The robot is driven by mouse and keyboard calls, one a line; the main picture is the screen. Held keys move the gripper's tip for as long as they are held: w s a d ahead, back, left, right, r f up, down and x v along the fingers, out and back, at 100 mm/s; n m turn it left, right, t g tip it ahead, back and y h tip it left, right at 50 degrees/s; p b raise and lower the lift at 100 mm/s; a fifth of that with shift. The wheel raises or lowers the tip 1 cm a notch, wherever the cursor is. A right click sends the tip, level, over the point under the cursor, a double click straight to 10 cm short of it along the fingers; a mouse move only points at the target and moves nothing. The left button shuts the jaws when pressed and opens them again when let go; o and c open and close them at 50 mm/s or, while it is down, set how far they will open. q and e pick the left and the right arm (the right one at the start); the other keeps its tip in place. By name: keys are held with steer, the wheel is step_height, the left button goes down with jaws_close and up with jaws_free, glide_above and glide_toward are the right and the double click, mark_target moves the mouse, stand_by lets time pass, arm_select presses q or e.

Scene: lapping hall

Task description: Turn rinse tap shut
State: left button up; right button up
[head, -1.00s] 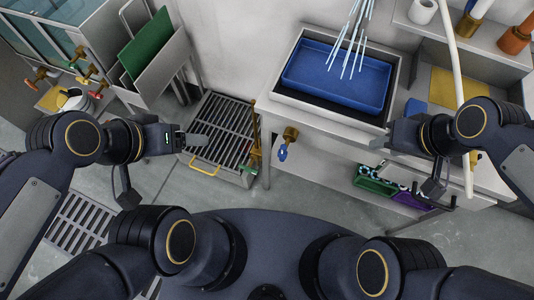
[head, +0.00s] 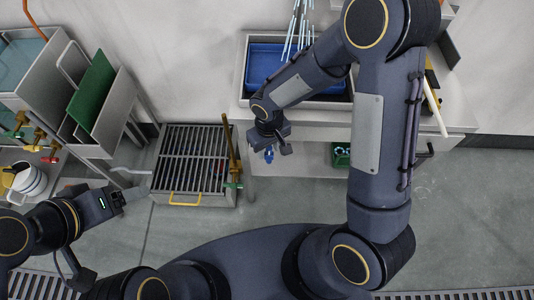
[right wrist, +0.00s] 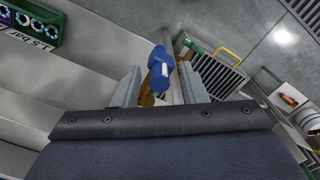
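A brass tap with a blue handle (right wrist: 158,72) sits at the front of the sink bench. In the head view, its blue handle (head: 269,155) shows just below my right gripper (head: 272,140). In the right wrist view, my right gripper (right wrist: 158,88) is open, with one finger on each side of the tap and the handle in the gap. I see space beside the handle; whether either finger touches it I cannot tell. My left gripper (head: 128,195) is at the lower left, away from this tap; its finger gap is not clear.
A blue basin (head: 262,70) with pale rods is set in the bench. A floor grate (head: 190,160) with a yellow handle and a green-handled tap (head: 233,184) lie left of it. More coloured taps (head: 33,147) are at far left. A green crate (right wrist: 28,22) is under the bench.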

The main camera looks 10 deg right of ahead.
mark_target(269, 154)
steer(key=shift+f, duration=1.75)
steer(key=shift+c, duration=0.2)
jaws_close()
